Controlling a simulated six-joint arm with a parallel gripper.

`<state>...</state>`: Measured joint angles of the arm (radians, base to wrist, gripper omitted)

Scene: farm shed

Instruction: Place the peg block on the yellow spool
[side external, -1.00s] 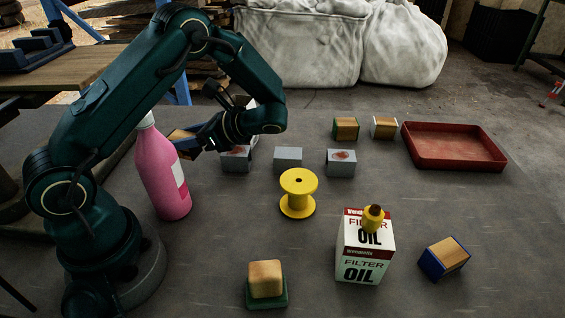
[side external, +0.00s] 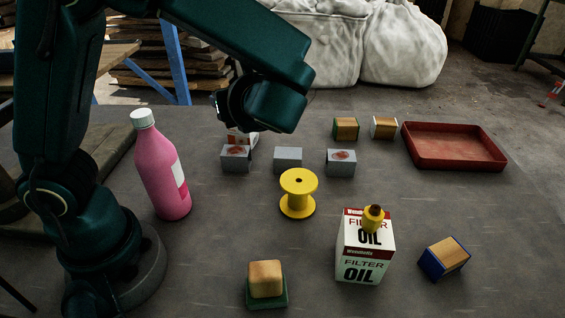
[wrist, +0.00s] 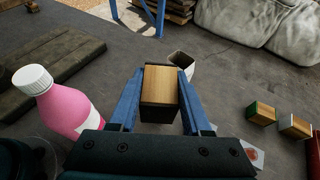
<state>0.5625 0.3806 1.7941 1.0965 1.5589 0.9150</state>
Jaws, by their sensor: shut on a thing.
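The block in my gripper (wrist: 160,78), taken here as the peg block (wrist: 160,92), has a plain wood face and dark sides. In the wrist view it sits between the two blue fingers, which are shut on it.
A pink bottle (side external: 160,170) stands left. A Filter Oil box (side external: 364,258) carries a small yellow piece (side external: 373,218). A red tray (side external: 452,160) is back right. Several wood-faced blocks lie around.

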